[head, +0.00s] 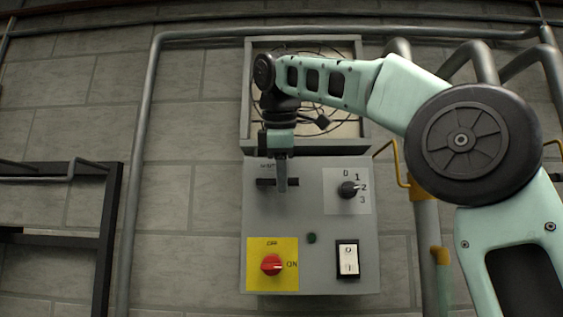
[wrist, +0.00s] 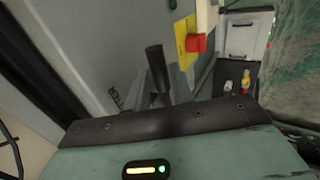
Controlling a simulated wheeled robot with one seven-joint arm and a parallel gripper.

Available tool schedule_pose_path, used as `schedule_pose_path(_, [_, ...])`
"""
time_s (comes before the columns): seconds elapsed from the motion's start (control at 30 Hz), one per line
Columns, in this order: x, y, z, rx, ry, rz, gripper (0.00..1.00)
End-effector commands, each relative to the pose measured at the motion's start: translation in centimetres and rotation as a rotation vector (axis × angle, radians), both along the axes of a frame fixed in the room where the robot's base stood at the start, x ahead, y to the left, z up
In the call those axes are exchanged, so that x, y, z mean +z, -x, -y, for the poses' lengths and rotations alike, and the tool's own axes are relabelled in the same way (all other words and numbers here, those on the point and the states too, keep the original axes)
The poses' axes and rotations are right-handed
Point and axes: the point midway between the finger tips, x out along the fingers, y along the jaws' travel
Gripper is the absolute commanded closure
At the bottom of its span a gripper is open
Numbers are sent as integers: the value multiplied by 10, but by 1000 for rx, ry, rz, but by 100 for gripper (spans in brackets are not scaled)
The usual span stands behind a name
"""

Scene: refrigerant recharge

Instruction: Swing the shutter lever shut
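The grey control box (head: 322,214) hangs on the wall in the head view. A dark horizontal bar or slot (head: 264,182) sits at its upper left, under a small label; I take this as the shutter lever's place. My gripper (head: 281,184) points down in front of it and hides its middle. In the wrist view a black cylindrical handle (wrist: 157,66), seemingly the lever, stands just beyond my gripper's dark edge, beside grey finger-like parts (wrist: 181,82). Contact, the lever's exact setting and the finger gap cannot be told.
The box also has a rotary knob (head: 348,189), a red switch (head: 271,265) on a yellow plate, a green button (head: 311,238) and a rocker switch (head: 347,260). A framed opening with dark coils (head: 335,57) is above. Pipes (head: 140,150) run along the wall.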

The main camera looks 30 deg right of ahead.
Motion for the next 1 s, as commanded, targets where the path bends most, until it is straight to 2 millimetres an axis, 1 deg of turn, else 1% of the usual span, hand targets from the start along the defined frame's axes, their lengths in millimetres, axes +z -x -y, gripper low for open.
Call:
schedule_pose_path(0.2, [28, 14, -12, 4, -1, 2, 76])
schedule_pose_path(0.4, [44, 23, -19, 2, 0, 1, 76])
schedule_pose_path(0.6, [50, 27, -21, 1, 0, -1, 76])
schedule_pose_path(1.0, [50, 27, -21, 1, -1, -1, 76])
